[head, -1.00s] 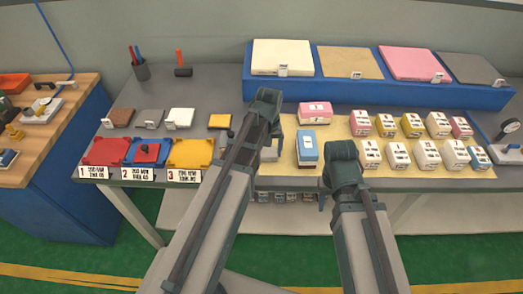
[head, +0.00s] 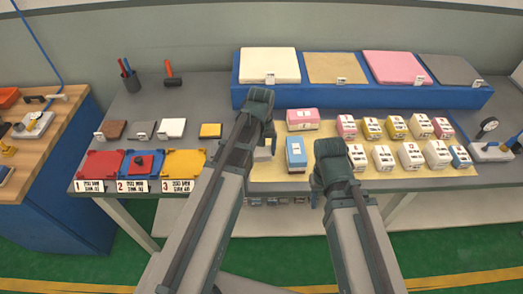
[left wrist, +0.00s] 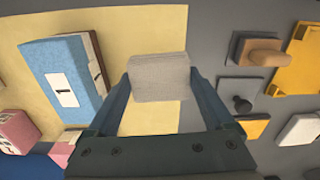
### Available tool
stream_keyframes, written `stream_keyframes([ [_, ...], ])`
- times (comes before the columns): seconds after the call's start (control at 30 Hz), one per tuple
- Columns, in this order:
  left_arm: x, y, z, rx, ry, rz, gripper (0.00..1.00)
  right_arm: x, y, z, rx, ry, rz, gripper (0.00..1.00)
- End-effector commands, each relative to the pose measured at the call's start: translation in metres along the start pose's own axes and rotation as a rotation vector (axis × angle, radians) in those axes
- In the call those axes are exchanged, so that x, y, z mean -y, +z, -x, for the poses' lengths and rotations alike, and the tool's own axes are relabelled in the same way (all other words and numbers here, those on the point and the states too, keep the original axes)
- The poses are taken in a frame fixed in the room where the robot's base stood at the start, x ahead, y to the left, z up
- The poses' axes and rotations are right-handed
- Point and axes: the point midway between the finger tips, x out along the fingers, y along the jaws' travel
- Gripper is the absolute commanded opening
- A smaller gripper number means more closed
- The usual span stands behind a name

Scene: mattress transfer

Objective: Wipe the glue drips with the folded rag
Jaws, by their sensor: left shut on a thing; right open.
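A grey folded rag (left wrist: 159,77) is held between the fingers of my left gripper (left wrist: 158,92), which is shut on it. In the head view, my left gripper (head: 264,142) is over the left end of the tan mat (head: 400,177), and the pale rag (head: 262,154) shows partly beside it. Whether the rag touches the surface cannot be told. My right gripper (head: 320,192) is open over the front of the mat, its fingers mostly hidden by its own wrist. I cannot make out glue drips in either view.
Left on the grey table are red (head: 100,164), blue (head: 128,166) and yellow (head: 184,162) trays. A blue box (head: 296,151) stands close right of my left gripper, with a pink box (head: 302,119) behind it. Several small boxes fill the mat's right. A blue stand (head: 350,97) runs along the back.

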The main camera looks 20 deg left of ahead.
Motion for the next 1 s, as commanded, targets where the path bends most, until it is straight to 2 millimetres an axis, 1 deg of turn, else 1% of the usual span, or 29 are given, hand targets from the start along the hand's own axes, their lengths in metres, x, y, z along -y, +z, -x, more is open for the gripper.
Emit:
stream_keyframes([
  [0.03,0.000,0.000,0.010,0.000,0.000,0.000,0.42,-0.001,0.001,0.010,0.000,0.000,0.000,0.50],
  [0.1,0.000,0.000,0.016,0.000,-0.001,0.000,0.42,-0.002,0.001,0.016,0.000,0.000,0.000,0.50],
  [0.53,0.001,0.000,0.018,0.000,-0.001,0.001,0.42,-0.002,0.001,0.018,0.000,0.000,0.000,0.50],
  [0.67,0.001,0.000,0.027,0.000,-0.001,0.001,0.42,-0.003,0.002,0.027,0.000,0.000,0.000,0.50],
  [0.87,0.001,0.000,0.045,0.000,-0.001,0.001,0.42,-0.004,0.003,0.045,0.000,0.000,0.000,0.50],
  [1.0,0.001,0.000,0.047,0.000,-0.001,0.001,0.42,-0.004,0.003,0.047,0.000,0.000,0.000,0.50],
])
